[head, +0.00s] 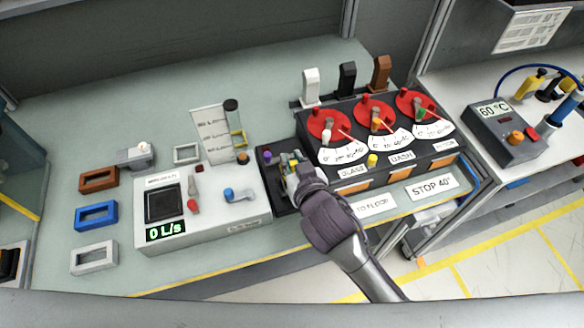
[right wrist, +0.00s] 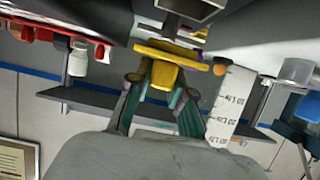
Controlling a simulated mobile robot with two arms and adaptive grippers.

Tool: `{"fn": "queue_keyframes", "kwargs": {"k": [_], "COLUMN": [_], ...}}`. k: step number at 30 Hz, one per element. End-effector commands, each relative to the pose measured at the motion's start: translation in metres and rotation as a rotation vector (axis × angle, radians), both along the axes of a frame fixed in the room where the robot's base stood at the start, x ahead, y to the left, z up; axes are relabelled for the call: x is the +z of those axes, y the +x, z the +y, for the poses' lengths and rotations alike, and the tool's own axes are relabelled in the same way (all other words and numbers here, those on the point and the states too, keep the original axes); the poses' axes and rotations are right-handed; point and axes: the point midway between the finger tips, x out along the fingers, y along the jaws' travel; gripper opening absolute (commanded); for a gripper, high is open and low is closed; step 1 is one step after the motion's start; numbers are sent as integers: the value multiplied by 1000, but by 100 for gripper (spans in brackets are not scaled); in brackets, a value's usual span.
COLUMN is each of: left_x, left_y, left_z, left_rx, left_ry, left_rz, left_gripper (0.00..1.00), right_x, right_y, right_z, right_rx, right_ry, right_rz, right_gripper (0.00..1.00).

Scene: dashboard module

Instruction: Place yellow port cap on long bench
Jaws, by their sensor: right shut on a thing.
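My right gripper (head: 293,174) reaches over the dark tray between the grey meter unit and the dial dashboard. In the right wrist view its two fingers (right wrist: 162,88) are closed on a yellow piece with a wide flange, which looks like the yellow port cap (right wrist: 164,74). The cap sits close against a grey and dark fixture; I cannot tell whether it touches it. In the head view the cap is mostly hidden by the gripper. The long bench (head: 260,78) is the pale green surface running across the view. My left gripper is not in view.
The meter unit (head: 215,232) reads 0 L/s. The dashboard (head: 350,175) has red dials. A printed scale card (head: 210,135) stands behind the meter. Brown, blue and white frames lie at the left. Bare bench lies at the back. A grey 60 °C box (head: 500,138) stands right.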

Motion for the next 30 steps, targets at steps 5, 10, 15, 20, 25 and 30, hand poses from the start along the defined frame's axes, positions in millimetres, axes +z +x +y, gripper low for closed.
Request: {"fn": "queue_keyframes", "kwargs": {"k": [5,10,15,20,25,30], "left_x": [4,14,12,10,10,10], "left_y": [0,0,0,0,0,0], "left_z": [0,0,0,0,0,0], "left_rx": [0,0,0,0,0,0], "left_ry": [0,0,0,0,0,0], "left_rz": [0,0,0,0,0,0], "left_gripper": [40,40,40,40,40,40], "right_x": [-19,-35,-38,-41,-42,-42], "right_y": [-1,0,0,0,0,0], "right_z": [2,2,2,2,2,2], "right_rx": [0,-1,-1,-1,-1,-1], "right_ry": [-4,-3,1,0,-1,-1], "right_rz": [4,2,0,1,1,1], "right_gripper": [2,2,2,2,36,46]}}
